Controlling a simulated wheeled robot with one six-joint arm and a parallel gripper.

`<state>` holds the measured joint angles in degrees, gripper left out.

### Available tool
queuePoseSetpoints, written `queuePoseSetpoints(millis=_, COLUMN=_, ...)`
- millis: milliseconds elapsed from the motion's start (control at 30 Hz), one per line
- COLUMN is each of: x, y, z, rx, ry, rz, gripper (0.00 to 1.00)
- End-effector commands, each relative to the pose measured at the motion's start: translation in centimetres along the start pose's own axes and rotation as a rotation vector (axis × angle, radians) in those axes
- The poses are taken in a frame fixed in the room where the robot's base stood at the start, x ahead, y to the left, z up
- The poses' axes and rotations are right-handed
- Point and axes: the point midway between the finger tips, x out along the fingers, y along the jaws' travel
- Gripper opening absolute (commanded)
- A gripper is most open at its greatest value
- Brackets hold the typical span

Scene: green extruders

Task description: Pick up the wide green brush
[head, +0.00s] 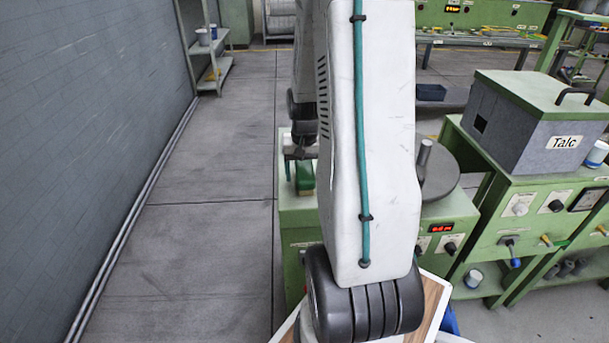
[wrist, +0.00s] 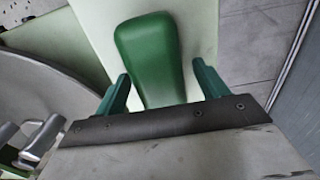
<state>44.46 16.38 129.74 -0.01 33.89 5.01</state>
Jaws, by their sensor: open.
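The green brush (wrist: 149,52) lies on the pale green top of a machine in the wrist view, its smooth broad back facing the camera. My gripper (wrist: 162,88) is open, with one teal finger on each side of the brush's near end. I cannot tell whether either finger touches it. In the head view, my gripper (head: 299,157) is over the left part of the machine top, partly hidden by my arm. The brush (head: 306,177) shows there as a small green piece under it. The dark gripper mount hides the brush's near end in the wrist view.
The green machine (head: 297,212) has a round grey disc (head: 441,172) with an upright post right of the brush. A box marked Talc (head: 545,120) stands on the bench at right. The floor left of the machine is clear up to the wall.

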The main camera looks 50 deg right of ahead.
Motion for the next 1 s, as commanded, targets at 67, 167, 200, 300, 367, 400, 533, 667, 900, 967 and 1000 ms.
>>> queuePoseSetpoints(millis=67, x=0.6, y=0.0, z=0.0, rx=0.0, ry=-0.001, rz=0.0, gripper=0.73)
queuePoseSetpoints(millis=167, x=0.8, y=0.0, z=0.0, rx=0.0, ry=0.0, rz=0.0, gripper=0.73)
queuePoseSetpoints(millis=200, x=0.8, y=0.0, z=0.0, rx=0.001, ry=0.001, rz=0.0, gripper=0.73)
queuePoseSetpoints(millis=300, x=0.8, y=0.0, z=0.0, rx=0.001, ry=0.0, rz=0.0, gripper=0.73)
queuePoseSetpoints(millis=367, x=0.8, y=0.0, z=0.0, rx=0.001, ry=0.0, rz=0.0, gripper=0.59)
queuePoseSetpoints(millis=400, x=0.8, y=0.0, z=0.0, rx=0.001, ry=0.0, rz=0.0, gripper=0.48)
queuePoseSetpoints(millis=533, x=0.7, y=0.0, z=0.0, rx=0.001, ry=0.0, rz=0.0, gripper=0.22)
queuePoseSetpoints(millis=667, x=0.7, y=0.0, z=0.0, rx=0.001, ry=0.001, rz=0.0, gripper=0.22)
queuePoseSetpoints(millis=900, x=0.3, y=0.0, z=0.0, rx=0.001, ry=0.002, rz=0.0, gripper=0.22)
queuePoseSetpoints(millis=967, x=-0.1, y=0.0, z=-0.1, rx=0.001, ry=0.003, rz=0.0, gripper=0.22)
queuePoseSetpoints(millis=1000, x=-0.5, y=0.0, z=-0.1, rx=0.001, ry=0.003, rz=0.0, gripper=0.22)
